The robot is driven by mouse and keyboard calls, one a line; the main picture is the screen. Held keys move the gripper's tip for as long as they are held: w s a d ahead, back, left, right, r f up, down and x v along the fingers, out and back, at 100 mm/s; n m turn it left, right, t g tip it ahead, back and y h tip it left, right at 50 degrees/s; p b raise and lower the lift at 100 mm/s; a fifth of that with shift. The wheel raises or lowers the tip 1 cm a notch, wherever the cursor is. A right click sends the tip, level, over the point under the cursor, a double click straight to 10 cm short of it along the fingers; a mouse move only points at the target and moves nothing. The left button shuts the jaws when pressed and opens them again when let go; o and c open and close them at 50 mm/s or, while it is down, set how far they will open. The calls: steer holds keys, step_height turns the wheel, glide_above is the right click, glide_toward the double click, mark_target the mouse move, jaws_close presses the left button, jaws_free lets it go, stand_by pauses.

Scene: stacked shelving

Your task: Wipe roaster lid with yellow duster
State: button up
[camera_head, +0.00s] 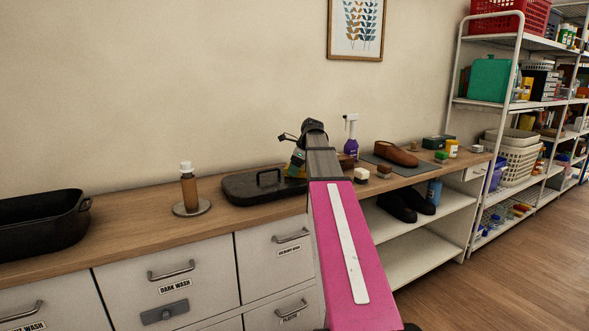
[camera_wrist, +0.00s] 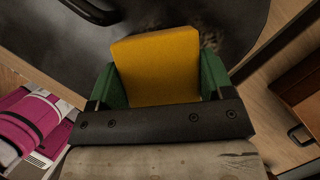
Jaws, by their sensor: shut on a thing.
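The black roaster lid (camera_head: 246,189) lies on the wooden counter, with its bar handle (camera_head: 268,174) on top. In the wrist view the dark lid (camera_wrist: 222,22) lies beneath my gripper, with part of its handle (camera_wrist: 92,10) at upper left. A brownish smudge (camera_wrist: 212,38) shows on the lid beside the duster. My gripper (camera_wrist: 157,85), with green fingers, is shut on the yellow duster (camera_wrist: 157,62). The duster is over the right part of the lid; I cannot tell whether it touches. In the head view my arm partly hides my gripper (camera_head: 296,165).
A black roaster pan (camera_head: 42,222) stands at the left end of the counter. An amber bottle (camera_head: 188,190) stands on a round coaster left of the lid. A purple spray bottle (camera_head: 351,140), brown shoe (camera_head: 397,154) and brushes (camera_head: 384,172) are to the right.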

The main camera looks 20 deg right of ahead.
steer(key=shift+w+a+f, duration=0.15)
steer(key=shift+w+a, duration=0.2)
steer(key=shift+w, duration=0.4)
steer(key=shift+w+a, duration=0.35)
steer(key=shift+w, duration=0.15)
steer(key=shift+c, duration=0.3)
steer(key=shift+s+d+r, duration=0.2)
steer(key=shift+s+d, duration=0.35)
steer(key=shift+s, duration=0.35)
steer(key=shift+s+d+f, duration=0.15)
steer(key=shift+s+d, duration=0.05)
steer(key=shift+s, duration=0.3)
steer(key=shift+w, duration=0.15)
steer(key=shift+w+a, duration=0.4)
steer(key=shift+w, duration=0.35)
steer(key=shift+w+a, duration=0.3)
steer(key=shift+w, duration=0.1)
steer(key=shift+s+d, duration=0.4)
steer(key=shift+s, duration=0.25)
steer(key=shift+s+d, duration=0.35)
steer(key=shift+s, duration=0.3)
